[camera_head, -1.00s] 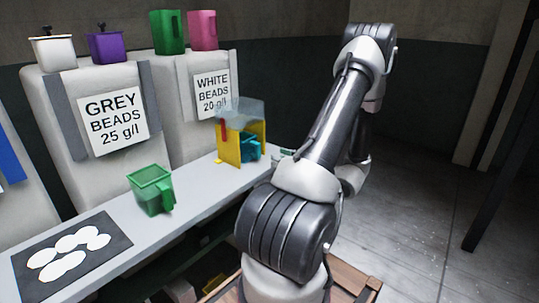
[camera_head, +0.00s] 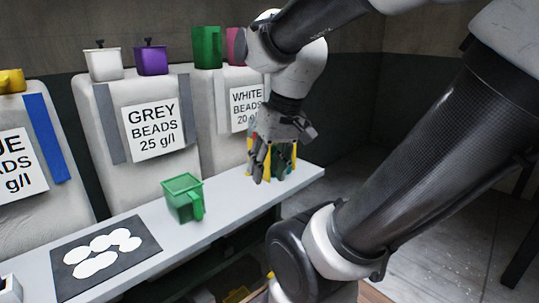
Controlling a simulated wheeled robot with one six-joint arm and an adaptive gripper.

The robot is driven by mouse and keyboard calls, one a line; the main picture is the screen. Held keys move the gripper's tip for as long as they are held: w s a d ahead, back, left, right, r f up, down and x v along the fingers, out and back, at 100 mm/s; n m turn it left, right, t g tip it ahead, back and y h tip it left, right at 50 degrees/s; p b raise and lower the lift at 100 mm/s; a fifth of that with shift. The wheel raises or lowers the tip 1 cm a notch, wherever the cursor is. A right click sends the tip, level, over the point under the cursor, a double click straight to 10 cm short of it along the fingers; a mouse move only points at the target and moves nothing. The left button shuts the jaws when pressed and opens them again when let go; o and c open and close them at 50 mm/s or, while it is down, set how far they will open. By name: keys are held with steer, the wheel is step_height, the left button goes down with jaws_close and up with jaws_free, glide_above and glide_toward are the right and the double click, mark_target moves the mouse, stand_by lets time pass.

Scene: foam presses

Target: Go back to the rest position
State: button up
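My gripper (camera_head: 267,172) hangs at the end of my arm over the right part of the grey bench, fingers pointing down. Its fingers look spread, with nothing seen between them. It is in front of the yellow stand (camera_head: 288,160), which it and the wrist mostly hide. A green jug (camera_head: 183,199) stands upright on the bench to the left of my gripper, apart from it. My forearm fills the right side of the view.
The bench (camera_head: 222,221) carries a dark mat (camera_head: 70,285) with several white discs. Behind it stand pale bead bins labelled grey (camera_head: 153,130) and white (camera_head: 245,108), with purple (camera_head: 151,61), green (camera_head: 207,47) and pink containers on top. Open floor lies at right.

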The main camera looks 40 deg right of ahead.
steer(key=r+n+t, duration=0.1)
steer(key=r+n+h, duration=0.1)
steer(key=shift+w+d+r+n+t, duration=0.1)
steer(key=shift+d+r+n+t, duration=0.2)
steer(key=shift+t, duration=0.1)
steer(key=shift+d, duration=0.1)
stand_by(1.1)
